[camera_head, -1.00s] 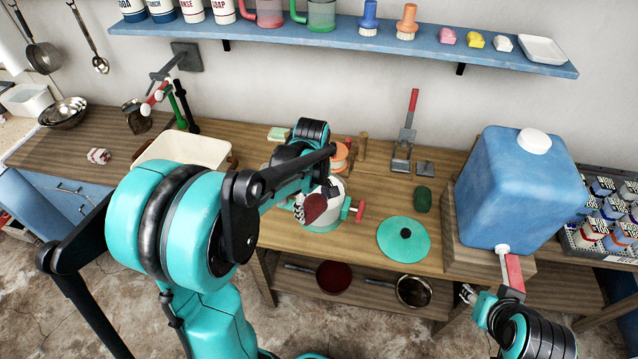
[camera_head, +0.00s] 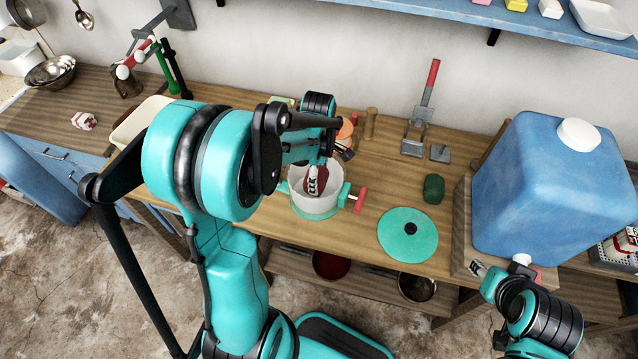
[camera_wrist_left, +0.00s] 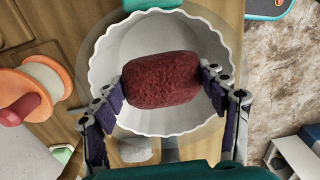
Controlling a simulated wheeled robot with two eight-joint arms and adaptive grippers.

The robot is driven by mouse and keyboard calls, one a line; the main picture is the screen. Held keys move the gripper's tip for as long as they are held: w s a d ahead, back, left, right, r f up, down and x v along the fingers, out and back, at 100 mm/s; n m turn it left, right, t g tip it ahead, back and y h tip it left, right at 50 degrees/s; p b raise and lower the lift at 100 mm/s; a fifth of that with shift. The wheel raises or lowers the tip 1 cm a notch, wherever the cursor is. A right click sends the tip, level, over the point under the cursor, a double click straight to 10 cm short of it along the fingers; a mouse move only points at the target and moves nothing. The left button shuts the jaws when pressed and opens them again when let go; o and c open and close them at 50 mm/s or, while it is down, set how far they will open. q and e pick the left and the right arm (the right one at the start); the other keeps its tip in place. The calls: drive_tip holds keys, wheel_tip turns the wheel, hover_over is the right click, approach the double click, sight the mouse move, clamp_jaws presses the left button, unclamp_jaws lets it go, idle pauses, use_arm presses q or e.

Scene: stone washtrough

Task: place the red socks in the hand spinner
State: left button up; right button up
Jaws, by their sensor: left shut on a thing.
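The red socks, a dark red rolled bundle (camera_wrist_left: 160,80), are held between the two fingers of my left gripper (camera_wrist_left: 165,85). The hand spinner (camera_head: 314,207) is a white tub with a green base and a red-handled crank, standing on the wooden bench. In the left wrist view its scalloped white basket (camera_wrist_left: 112,50) lies behind the socks. In the head view the left gripper (camera_head: 316,181) and the socks are at the tub's open mouth; I cannot tell how deep. My right gripper (camera_head: 480,268) is near the blue container's spout, its fingers too small to judge.
A round teal lid (camera_head: 405,238) lies right of the spinner, with a dark green block (camera_head: 434,188) behind it. The large blue container (camera_head: 545,190) stands at the right. An orange-ended spool (camera_wrist_left: 25,85) is close left in the wrist view.

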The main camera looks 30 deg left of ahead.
use_arm(q)
drive_tip(key=shift+f+b, duration=0.7)
drive_tip(key=shift+f, duration=1.35)
drive_tip(key=shift+f, duration=0.1)
drive_tip(key=o, duration=1.2)
drive_tip(key=shift+o, duration=0.2)
